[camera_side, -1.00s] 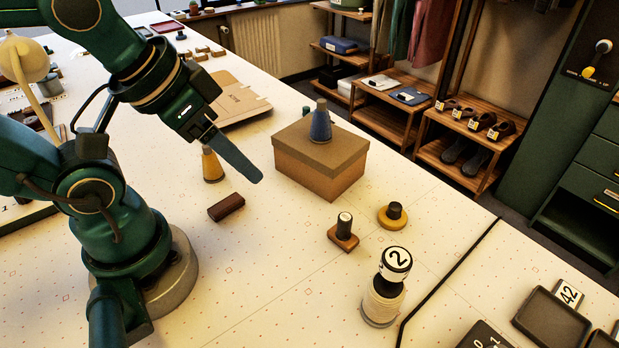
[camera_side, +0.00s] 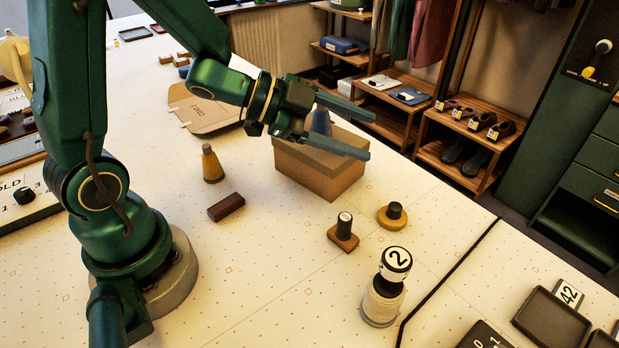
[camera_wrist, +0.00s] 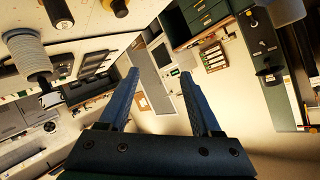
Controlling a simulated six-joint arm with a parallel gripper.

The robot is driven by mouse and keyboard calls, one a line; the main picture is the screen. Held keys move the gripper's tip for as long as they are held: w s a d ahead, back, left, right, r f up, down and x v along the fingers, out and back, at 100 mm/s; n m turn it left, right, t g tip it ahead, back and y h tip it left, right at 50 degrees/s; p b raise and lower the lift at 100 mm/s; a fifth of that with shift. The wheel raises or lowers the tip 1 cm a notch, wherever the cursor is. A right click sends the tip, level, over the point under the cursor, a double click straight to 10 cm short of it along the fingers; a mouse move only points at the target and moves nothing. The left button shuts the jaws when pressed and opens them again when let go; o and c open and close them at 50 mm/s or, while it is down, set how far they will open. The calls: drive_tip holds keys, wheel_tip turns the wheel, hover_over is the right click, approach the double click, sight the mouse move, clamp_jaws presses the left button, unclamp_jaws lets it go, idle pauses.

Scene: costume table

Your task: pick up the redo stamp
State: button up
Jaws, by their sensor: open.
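Two stamps stand on the white table in the side view, and I cannot read which is the redo stamp. One stamp (camera_side: 344,235) has a dark upright handle with a pale top and a reddish-brown rectangular base. The other, a round stamp (camera_side: 392,215), has a dark knob on a yellow disc. My gripper (camera_side: 371,136) is open and empty, raised beside the top of the cardboard box, behind and above both stamps. In the wrist view my gripper (camera_wrist: 160,74) shows its two blue fingers apart with nothing between them.
The cardboard box (camera_side: 318,175) carries a blue-grey cone (camera_side: 320,122), partly hidden by my gripper. The table front centre is clear.

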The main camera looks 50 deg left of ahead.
sight(345, 223)
drive_tip(key=s+f+g+h, duration=0.1)
drive_tip(key=s+f, duration=0.1)
drive_tip(key=f, duration=0.1)
drive_tip(key=s+f+g+h, duration=0.2)
drive_tip(key=s+f, duration=0.1)
drive_tip(key=f, duration=0.1)
drive_tip(key=s+d+f+n+g+h, duration=0.1)
drive_tip(key=s+f, duration=0.1)
drive_tip(key=f, duration=0.1)
drive_tip(key=shift+s+f, duration=0.2)
drive_tip(key=shift+x, duration=2.45)
clamp_jaws()
